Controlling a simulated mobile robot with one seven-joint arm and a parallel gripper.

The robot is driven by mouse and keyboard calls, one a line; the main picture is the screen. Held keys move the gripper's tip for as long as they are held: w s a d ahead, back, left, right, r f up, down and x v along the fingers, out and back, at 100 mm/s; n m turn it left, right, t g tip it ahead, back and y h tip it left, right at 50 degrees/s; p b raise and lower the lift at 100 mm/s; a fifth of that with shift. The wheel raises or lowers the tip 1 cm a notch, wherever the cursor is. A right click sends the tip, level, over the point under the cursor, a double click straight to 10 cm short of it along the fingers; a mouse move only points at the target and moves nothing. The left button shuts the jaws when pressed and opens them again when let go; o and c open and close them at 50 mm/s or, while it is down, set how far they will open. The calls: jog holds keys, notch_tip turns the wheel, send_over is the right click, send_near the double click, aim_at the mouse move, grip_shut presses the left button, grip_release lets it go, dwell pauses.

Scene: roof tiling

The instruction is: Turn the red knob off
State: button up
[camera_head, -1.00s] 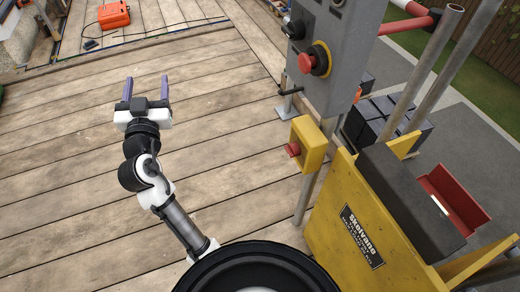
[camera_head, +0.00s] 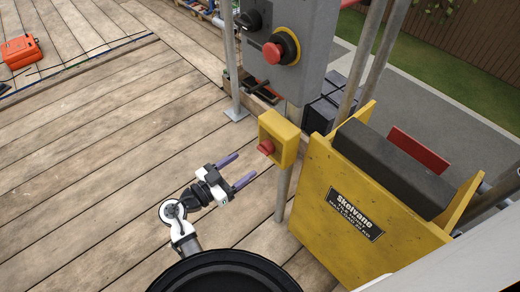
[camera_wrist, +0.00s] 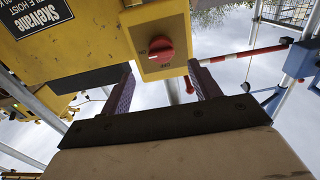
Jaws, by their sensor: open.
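A red knob (camera_head: 266,147) sits on the front of a small yellow box (camera_head: 286,136) on a post. My gripper (camera_head: 244,166) is open and empty, just left of and slightly below the knob in the head view. Its two purple fingers point toward the box and do not appear to touch the knob. In the wrist view, the knob lies beyond and between the fingertips (camera_wrist: 160,73).
A grey control panel (camera_head: 306,35) above carries a red button (camera_head: 272,53) with a yellow ring and a black switch (camera_head: 249,20). A yellow hoist stand (camera_head: 320,200) with a name plate is at the right. An orange case (camera_head: 20,51) lies far left.

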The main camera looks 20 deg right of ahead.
aim_at(266, 149)
jog(key=p+x, duration=0.1)
jog(key=x, duration=0.7)
jog(key=shift+d+p, duration=0.2)
jog(key=shift+p, duration=0.2)
jog(key=shift+w, duration=0.15)
jog(key=c, duration=1)
jog(key=shift+o, duration=0.2)
